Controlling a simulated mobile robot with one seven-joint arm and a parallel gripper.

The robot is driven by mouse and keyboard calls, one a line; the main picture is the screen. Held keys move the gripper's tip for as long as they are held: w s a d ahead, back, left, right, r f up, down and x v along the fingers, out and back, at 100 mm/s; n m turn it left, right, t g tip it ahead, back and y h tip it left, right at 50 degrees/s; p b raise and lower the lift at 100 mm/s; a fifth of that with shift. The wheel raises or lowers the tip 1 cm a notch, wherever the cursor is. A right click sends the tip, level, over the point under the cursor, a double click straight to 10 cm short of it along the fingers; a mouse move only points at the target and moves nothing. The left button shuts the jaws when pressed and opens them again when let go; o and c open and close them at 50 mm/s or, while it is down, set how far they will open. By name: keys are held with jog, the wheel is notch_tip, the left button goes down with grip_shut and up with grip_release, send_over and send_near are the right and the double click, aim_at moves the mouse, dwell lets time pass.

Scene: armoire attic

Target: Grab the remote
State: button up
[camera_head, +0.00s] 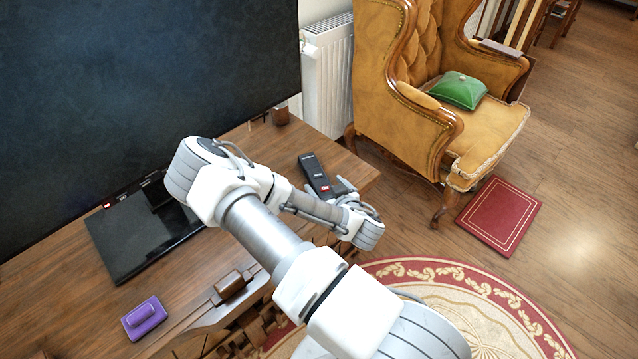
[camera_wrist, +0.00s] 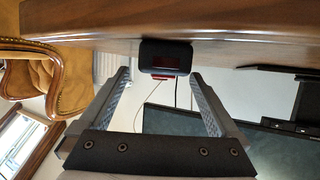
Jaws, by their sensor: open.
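The remote (camera_head: 315,172) is a slim black bar with a red mark near its front end. It lies on the wooden TV stand (camera_head: 262,150), near the stand's right end. My gripper (camera_head: 341,187) is at the remote's near end, partly hidden by my arm. In the wrist view, the remote's dark end (camera_wrist: 165,55) appears ahead between the open fingers of my gripper (camera_wrist: 160,75), with a red part at its edge. The fingers look empty; I cannot tell whether they touch it.
A large TV (camera_head: 130,90) stands on the stand's left and back. A purple object (camera_head: 144,318) and a small brown object (camera_head: 229,284) lie near the front edge. A tan armchair (camera_head: 400,90) and a red book-like object (camera_head: 499,215) are to the right.

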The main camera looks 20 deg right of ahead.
aim_at(319, 179)
jog(key=b+x, duration=0.1)
jog(key=x, duration=0.3)
jog(key=shift+w+a+f+b, duration=0.1)
jog(key=shift+w+b, duration=0.2)
jog(key=shift+w, duration=0.1)
grip_shut()
jog(key=shift+r+p, duration=0.5)
jog(key=shift+r, duration=0.4)
notch_tip(319, 179, up, 3)
jog(key=shift+f+p, duration=0.15)
jog(key=shift+p, duration=0.5)
jog(key=s+d+r+p, duration=0.3)
jog(key=d+r, duration=0.3)
jog(key=d, duration=0.4)
jog(key=shift+s+d+r, duration=0.3)
jog(key=shift+s+d, duration=0.1)
jog(key=shift+s, duration=0.4)
